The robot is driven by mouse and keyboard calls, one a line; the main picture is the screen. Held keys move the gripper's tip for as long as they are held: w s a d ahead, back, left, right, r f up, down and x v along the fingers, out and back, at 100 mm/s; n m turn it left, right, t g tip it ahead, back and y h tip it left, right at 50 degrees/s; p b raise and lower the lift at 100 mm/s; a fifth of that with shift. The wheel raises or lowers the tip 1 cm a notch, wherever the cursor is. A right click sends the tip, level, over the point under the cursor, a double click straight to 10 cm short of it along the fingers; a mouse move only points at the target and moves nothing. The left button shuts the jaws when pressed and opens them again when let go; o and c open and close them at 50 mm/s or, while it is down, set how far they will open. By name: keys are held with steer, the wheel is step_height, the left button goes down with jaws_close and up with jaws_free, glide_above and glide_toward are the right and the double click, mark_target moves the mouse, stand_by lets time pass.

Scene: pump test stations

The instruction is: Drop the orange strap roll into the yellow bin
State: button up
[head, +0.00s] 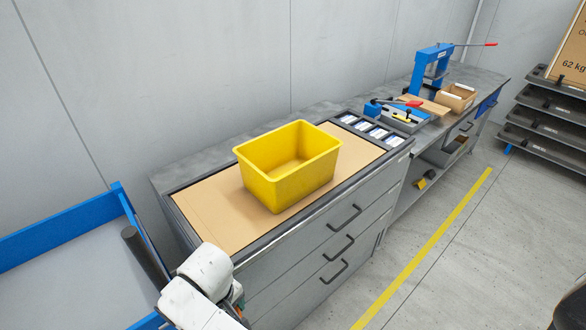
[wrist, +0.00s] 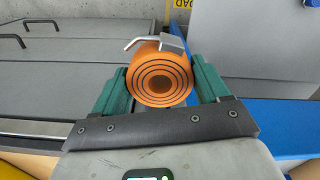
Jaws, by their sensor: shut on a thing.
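The orange strap roll (wrist: 160,77) shows in the wrist view, its coiled end facing the camera and a metal hook lying over its top. My gripper (wrist: 161,86) has its two green fingers closed on the sides of the roll. The yellow bin (head: 300,181) stands upright on the tan top of the grey drawer cabinet in the head view. Its visible inside is bare. In the head view my white arm is at the bottom, left of and nearer than the bin; the roll and fingertips do not show there.
The grey drawer cabinet (head: 330,262) has black handles on its front. A blue-edged table (head: 60,225) stands at the left. A blue press (head: 427,75), a cardboard box (head: 456,97) and tools sit on the bench farther right. The floor at the right has a yellow line (head: 425,247).

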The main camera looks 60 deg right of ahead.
steer(key=w+r, duration=0.1)
steer(key=r, duration=0.1)
steer(key=w+r, duration=0.1)
steer(key=shift+w+r, duration=0.15)
steer(key=shift+r, duration=0.25)
steer(key=shift+w+r, duration=0.3)
steer(key=shift+w, duration=0.05)
steer(key=shift+d, duration=0.2)
